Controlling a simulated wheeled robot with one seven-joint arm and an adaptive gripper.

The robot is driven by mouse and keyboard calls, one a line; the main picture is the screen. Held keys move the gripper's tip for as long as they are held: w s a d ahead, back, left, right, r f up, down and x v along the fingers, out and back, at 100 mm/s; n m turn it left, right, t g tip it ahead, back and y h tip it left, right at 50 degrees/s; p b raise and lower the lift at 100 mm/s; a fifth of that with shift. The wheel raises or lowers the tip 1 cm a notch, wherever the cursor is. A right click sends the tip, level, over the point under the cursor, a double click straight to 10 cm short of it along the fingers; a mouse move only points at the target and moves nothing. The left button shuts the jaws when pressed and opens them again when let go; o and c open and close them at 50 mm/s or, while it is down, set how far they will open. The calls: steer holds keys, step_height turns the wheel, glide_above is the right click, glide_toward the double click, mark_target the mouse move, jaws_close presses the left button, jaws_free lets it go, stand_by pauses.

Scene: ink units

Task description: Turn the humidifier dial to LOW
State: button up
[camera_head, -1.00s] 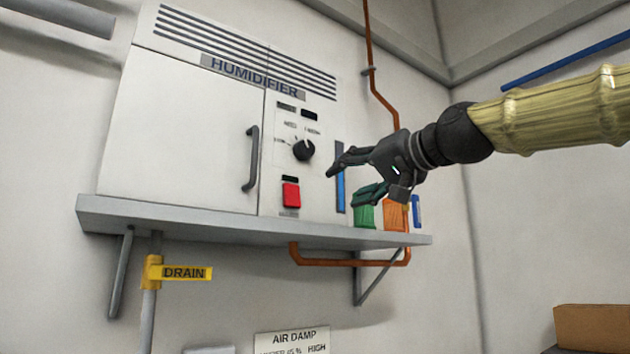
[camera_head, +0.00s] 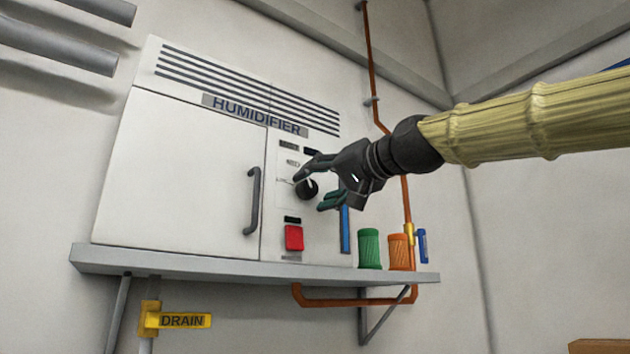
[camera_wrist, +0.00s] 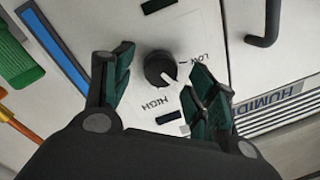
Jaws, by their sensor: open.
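The humidifier (camera_head: 180,170) is a white cabinet on a shelf. Its black round dial (camera_head: 307,188) is on the right-hand panel, partly hidden by my gripper in the head view. In the wrist view the dial (camera_wrist: 160,68) shows between my two fingers, with a pale mark on its lower right side. There, LOW is printed to its upper right and HIGH to its lower left. My gripper (camera_head: 311,187) is open, one finger on either side of the dial. I cannot tell whether a finger touches it.
A red switch (camera_head: 294,237) is below the dial. A cabinet handle (camera_head: 253,200) is to the left and a blue strip (camera_head: 345,228) to the right. Green (camera_head: 370,248) and orange (camera_head: 398,252) cylinders stand on the shelf (camera_head: 180,265).

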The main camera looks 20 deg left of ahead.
steer(key=shift+w+a, duration=0.4)
steer(key=shift+a, duration=0.2)
steer(key=c, duration=1)
steer(key=shift+c, duration=0.2)
steer(key=shift+n, duration=0.3)
steer(key=n+p, duration=0.1)
steer(key=n, duration=0.3)
steer(key=shift+n+h, duration=0.3)
steer(key=shift+n+p, duration=0.3)
steer(key=shift+n, duration=1.8)
